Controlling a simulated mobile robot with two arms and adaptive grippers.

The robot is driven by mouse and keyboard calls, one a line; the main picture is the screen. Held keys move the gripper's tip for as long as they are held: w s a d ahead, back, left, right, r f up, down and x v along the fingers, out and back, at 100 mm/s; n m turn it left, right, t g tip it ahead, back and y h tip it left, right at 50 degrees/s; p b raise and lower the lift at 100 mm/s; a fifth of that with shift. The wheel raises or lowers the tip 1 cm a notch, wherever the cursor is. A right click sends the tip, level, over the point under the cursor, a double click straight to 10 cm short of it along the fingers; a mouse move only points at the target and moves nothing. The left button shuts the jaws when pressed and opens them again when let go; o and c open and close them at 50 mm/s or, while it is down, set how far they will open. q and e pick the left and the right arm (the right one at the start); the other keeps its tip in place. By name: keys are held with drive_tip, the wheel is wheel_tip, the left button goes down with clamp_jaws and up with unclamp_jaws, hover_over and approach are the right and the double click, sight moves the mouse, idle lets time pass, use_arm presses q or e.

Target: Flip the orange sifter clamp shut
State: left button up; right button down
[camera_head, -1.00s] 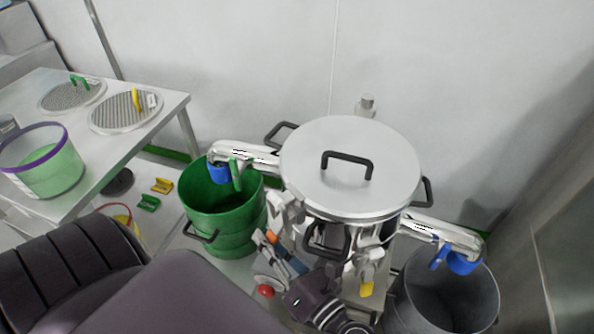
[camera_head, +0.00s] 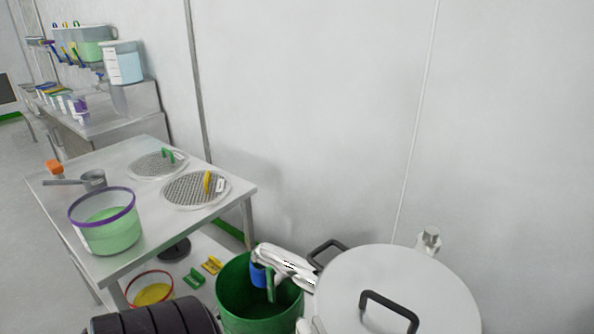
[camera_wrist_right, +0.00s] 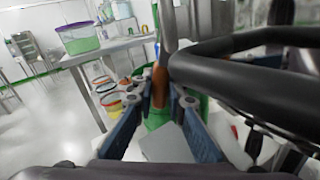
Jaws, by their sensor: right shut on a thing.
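The sifter (camera_head: 400,290), a round steel drum with a flat lid and black handles, is at the bottom right of the head view, partly cut off. Its orange clamp (camera_wrist_right: 159,84) shows in the wrist view as a narrow orange piece between the blue fingers. My right gripper (camera_wrist_right: 161,95) is shut on it, just left of a thick black handle (camera_wrist_right: 250,80). Most of the clamp is hidden by the fingers, so its angle cannot be told.
A green bin (camera_head: 258,300) stands under the sifter's left spout (camera_head: 285,263). A steel table (camera_head: 150,240) at left holds two round screens, a scoop and a purple-rimmed tub (camera_head: 105,225). Yellow and green pieces lie on its lower shelf. A bare wall stands behind.

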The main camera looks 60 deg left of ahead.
drive_tip(key=shift+w, duration=0.15)
drive_tip(key=c, duration=1.9)
unclamp_jaws()
drive_tip(key=shift+c, duration=0.2)
drive_tip(key=v, duration=1.2)
drive_tip(key=shift+d+f, duration=0.1)
drive_tip(key=shift+d, duration=0.05)
